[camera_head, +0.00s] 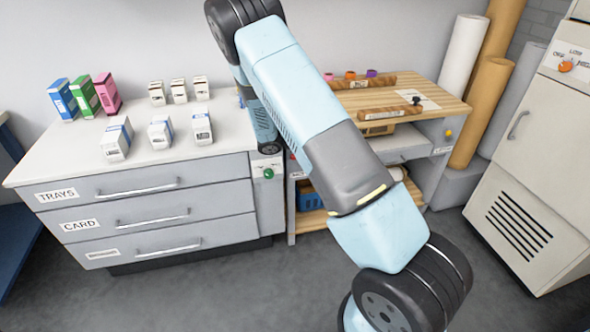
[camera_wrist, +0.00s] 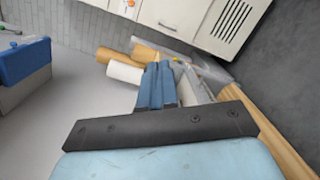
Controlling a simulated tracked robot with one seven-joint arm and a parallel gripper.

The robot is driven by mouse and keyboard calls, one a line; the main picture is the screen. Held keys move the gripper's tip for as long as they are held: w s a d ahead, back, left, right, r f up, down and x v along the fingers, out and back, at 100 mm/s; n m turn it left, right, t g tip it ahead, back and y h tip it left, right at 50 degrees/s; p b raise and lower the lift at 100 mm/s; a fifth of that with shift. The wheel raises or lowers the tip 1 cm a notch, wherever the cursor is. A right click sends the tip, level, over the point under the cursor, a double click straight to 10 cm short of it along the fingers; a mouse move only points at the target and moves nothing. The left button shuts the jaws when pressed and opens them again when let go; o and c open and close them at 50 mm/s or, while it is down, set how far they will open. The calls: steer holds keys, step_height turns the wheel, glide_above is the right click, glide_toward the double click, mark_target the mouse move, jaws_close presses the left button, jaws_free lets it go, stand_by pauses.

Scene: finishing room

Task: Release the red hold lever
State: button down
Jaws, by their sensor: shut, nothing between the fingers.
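No red hold lever can be made out for certain in either view. In the head view a small reddish spot shows at the left post of the wooden-topped workbench (camera_head: 437,90), right beside my arm, too small to tell what it is. A green round knob (camera_head: 268,173) sits on a labelled plate at the right end of the drawer cabinet (camera_head: 150,195). An orange knob (camera_head: 566,66) is on the pale tall cabinet (camera_head: 530,150) at the right. My gripper (camera_wrist: 160,66) shows in the wrist view, its blue fingers together and empty, apart from anything. The head view does not show it.
Small cartons (camera_head: 160,133) stand on the drawer cabinet. My arm crosses the head view and hides part of the workbench. Rolls (camera_head: 463,55) lean by the wall right of the bench. Grey floor (camera_head: 220,290) is open in front.

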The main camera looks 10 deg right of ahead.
steer(key=w+a+f+n+t+y, duration=0.2)
steer(key=a+f+n+t+y, duration=0.2)
steer(key=f+n+t, duration=0.4)
steer(key=w+a+f+n+t+y, duration=0.2)
steer(key=a+f+n+t+y, duration=0.2)
steer(key=f+n+t, duration=0.4)
steer(key=w+a+f+n+t+y, duration=0.2)
steer(key=f+n+t, duration=0.6)
steer(key=f, duration=1)
steer(key=a+t+y, duration=0.1)
steer(key=a+y, duration=0.1)
steer(key=y, duration=0.1)
steer(key=shift+a+f+n+t+y, duration=0.2)
steer(key=shift+n+t+y, duration=0.2)
steer(key=shift+w+r, duration=0.1)
steer(key=shift+w, duration=0.1)
steer(key=s+r+x, duration=0.1)
steer(key=r+x, duration=0.1)
steer(key=x, duration=1)
steer(key=shift+d+r, duration=0.35)
steer(key=shift+d, duration=0.05)
